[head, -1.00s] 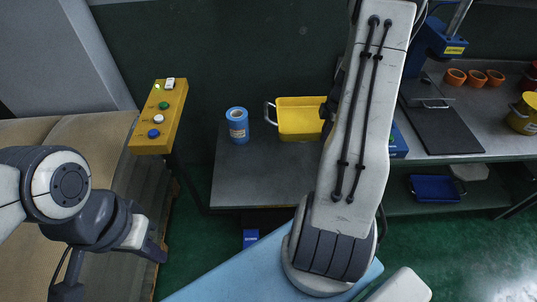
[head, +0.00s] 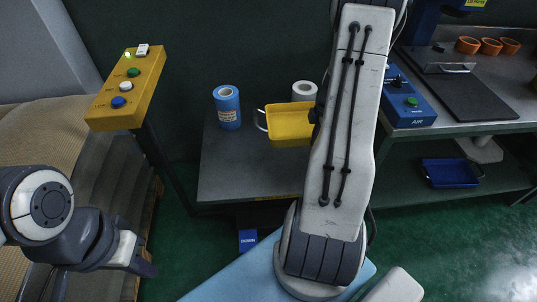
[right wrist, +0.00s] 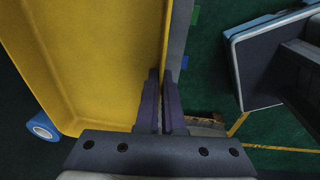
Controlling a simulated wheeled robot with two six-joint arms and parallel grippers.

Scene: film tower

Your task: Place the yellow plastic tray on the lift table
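The yellow plastic tray (head: 289,124) with a metal handle at its left end is over the dark grey table (head: 235,180), which appears to be the lift table. I cannot tell whether the tray touches the tabletop. My right forearm hides its right end. In the right wrist view, the fingers of my right gripper (right wrist: 161,105) are closed on the side wall of the tray (right wrist: 90,60), one inside and one outside. My left gripper (head: 143,268) is at the lower left, away from the tray. Its finger opening is not clear.
A blue roll (head: 227,107) and a white roll (head: 305,91) stand on the grey table. A yellow button box (head: 127,88) is at left. A pedal marked DOWN (head: 248,240) is below. A workbench with orange rings (head: 490,46) and a blue AIR box (head: 410,103) is at right.

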